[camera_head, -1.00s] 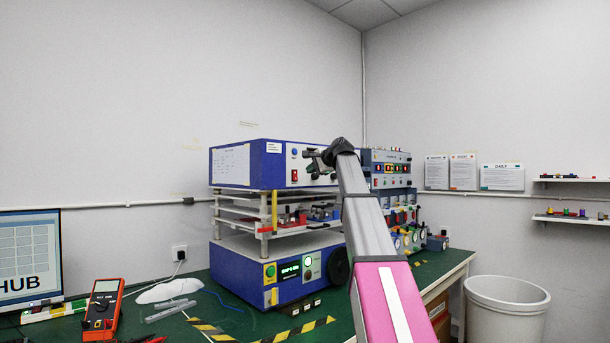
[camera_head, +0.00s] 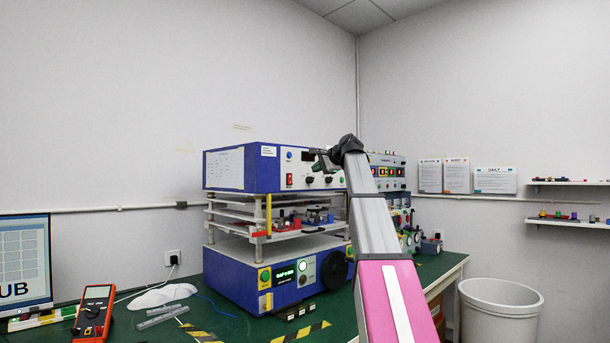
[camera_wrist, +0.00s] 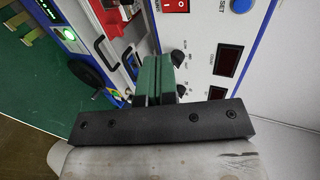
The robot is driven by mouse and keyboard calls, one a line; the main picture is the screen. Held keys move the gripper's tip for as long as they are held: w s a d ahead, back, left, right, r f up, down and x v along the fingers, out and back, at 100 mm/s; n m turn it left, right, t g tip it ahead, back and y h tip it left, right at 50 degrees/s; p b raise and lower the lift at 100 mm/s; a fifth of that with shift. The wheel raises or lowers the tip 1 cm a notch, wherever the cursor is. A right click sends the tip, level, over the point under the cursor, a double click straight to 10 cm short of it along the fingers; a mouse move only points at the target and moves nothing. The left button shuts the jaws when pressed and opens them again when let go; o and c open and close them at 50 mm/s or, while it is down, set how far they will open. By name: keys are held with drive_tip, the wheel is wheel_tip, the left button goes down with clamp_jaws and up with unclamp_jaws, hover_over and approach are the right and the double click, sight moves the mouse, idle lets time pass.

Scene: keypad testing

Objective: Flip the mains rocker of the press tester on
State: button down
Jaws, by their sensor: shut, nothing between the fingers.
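The press tester (camera_head: 225,171) is a blue-framed machine with a white front panel on its upper box. Its red mains rocker (camera_head: 289,180) sits at the left of that panel, under a blue button. The rocker (camera_wrist: 177,4) also shows at the top edge of the wrist view, partly cut off. I cannot tell which way it is tipped. My gripper (camera_head: 318,164) is in front of the panel, to the right of the rocker and apart from it. In the wrist view its green fingers (camera_wrist: 157,72) are shut with nothing between them, beside the panel's black knobs.
Open shelves with parts lie under the upper box, above a lower blue unit (camera_head: 240,274) with a lit display. A multimeter (camera_head: 94,312) and monitor (camera_head: 25,262) stand left on the green bench. Another instrument stack (camera_head: 390,170) is behind my arm. A bin (camera_head: 500,310) stands right.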

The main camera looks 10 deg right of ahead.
sight(291, 183)
drive_tip(key=shift+s+f, duration=0.1)
drive_tip(key=shift+f, duration=0.25)
drive_tip(key=x, duration=0.9)
drive_tip(key=r+x, duration=0.1)
drive_tip(key=x, duration=0.3)
drive_tip(key=shift+w+a+f, duration=0.15)
drive_tip(key=shift+w+a, duration=0.2)
drive_tip(key=shift+w, duration=0.15)
drive_tip(key=shift+w+a+f, duration=0.1)
drive_tip(key=shift+w+a, duration=0.05)
drive_tip(key=shift+w, duration=0.1)
